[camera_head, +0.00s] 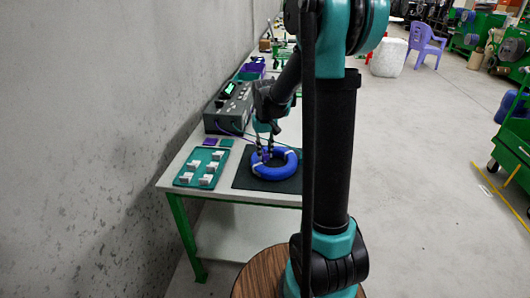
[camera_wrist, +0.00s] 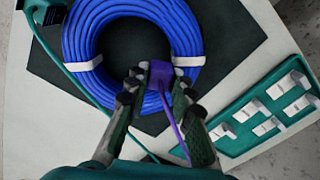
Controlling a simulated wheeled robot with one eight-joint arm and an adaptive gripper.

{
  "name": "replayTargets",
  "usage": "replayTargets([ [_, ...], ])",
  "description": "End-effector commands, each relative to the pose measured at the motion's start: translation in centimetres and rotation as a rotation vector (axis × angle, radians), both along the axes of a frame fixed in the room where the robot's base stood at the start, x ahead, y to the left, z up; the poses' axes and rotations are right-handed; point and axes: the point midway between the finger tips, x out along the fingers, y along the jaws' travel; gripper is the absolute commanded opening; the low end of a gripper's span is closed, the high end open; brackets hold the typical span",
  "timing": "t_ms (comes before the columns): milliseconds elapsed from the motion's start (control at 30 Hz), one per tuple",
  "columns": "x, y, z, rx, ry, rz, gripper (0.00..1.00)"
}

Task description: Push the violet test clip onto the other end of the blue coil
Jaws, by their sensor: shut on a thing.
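The blue coil (camera_head: 285,170) lies flat on a dark mat (camera_head: 248,183) on the table; it also shows in the wrist view (camera_wrist: 82,42), bound with white ties. My gripper (camera_wrist: 158,86) is shut on the violet test clip (camera_wrist: 160,72), at the near side of the coil, beside a white tie. A violet lead (camera_wrist: 173,122) runs back from the clip between my fingers. The clip overlaps the coil in the picture; whether it grips a cable end is not clear. In the head view my gripper (camera_head: 264,145) is over the coil's left part. A green clip (camera_wrist: 48,12) with a green lead is at upper left.
A teal rack (camera_wrist: 240,128) with several white holders lies beside the mat. A grey tester box (camera_head: 229,106) stands behind the coil. A concrete wall (camera_head: 110,120) borders the table on the left.

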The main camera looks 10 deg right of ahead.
Motion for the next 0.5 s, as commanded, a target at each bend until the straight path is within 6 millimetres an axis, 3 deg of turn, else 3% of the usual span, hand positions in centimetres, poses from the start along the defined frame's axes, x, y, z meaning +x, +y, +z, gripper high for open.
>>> replayTargets([
  [500, 0.01, 0.00, -0.39, 0.000, 0.000, 0.000, 0.11],
])
